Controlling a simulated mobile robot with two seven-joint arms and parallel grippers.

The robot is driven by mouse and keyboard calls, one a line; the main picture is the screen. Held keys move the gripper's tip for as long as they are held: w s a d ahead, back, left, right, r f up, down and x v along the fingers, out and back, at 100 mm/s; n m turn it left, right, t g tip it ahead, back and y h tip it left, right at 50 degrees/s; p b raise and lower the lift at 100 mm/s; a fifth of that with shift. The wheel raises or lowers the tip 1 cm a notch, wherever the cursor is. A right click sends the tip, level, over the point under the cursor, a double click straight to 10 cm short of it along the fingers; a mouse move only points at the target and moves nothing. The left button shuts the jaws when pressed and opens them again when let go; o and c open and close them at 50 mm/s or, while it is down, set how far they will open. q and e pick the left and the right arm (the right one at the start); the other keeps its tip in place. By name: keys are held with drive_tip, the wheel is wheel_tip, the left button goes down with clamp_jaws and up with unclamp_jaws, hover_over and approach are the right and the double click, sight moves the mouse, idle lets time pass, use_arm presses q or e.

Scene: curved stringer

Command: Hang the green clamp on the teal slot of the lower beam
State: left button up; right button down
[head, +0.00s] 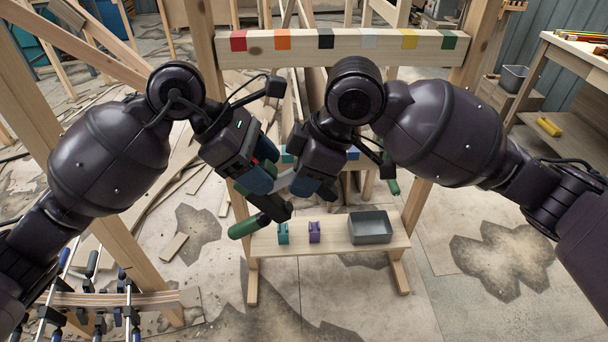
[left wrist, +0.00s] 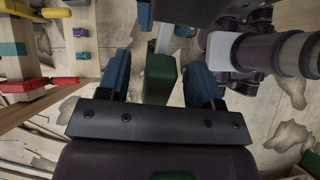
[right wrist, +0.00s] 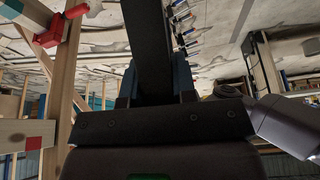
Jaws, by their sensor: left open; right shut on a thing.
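The lower beam's teal slot (head: 287,157) is partly covered by my arms; teal also shows in the left wrist view (left wrist: 12,48).
An upper beam (head: 270,58) with coloured slots crosses behind. A red clamp (left wrist: 65,81) is at the lower beam. A low shelf (head: 335,222) holds a teal clamp (head: 283,233), a purple clamp (head: 314,232) and a grey bin (head: 370,228). A wooden post (head: 208,50) stands left.

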use_arm(q)
drive_tip(key=s+v, duration=0.1)
drive_tip(key=v, duration=1)
drive_tip(key=s+d+f+n+g+h, duration=0.35)
drive_tip(key=n+h, duration=0.35)
drive_tip(key=h, duration=0.4)
drive_tip(key=a+f+n+t+y, duration=0.5)
drive_tip(key=a+f+n+t, duration=0.3)
drive_tip(key=n+t, duration=0.65)
drive_tip(key=a+f+n+t+y, duration=0.5)
drive_tip(key=f+n+t, duration=0.5)
drive_tip(key=n, duration=1)
drive_tip(key=s+a+f+n+g+y, duration=0.3)
drive_tip(key=s+f+n, duration=0.3)
drive_tip(key=s+f, duration=0.2)
drive_tip(key=s+a+f+n+g+y, duration=0.4)
drive_tip(key=s+f+n+g+y, duration=0.1)
drive_tip(key=f, duration=0.8)
drive_tip(key=s+n+g, duration=0.1)
drive_tip(key=s+n, duration=0.1)
drive_tip(key=s, duration=0.1)
drive_tip(key=shift+a+y, duration=0.15)
drive_tip(key=shift+y, duration=0.15)
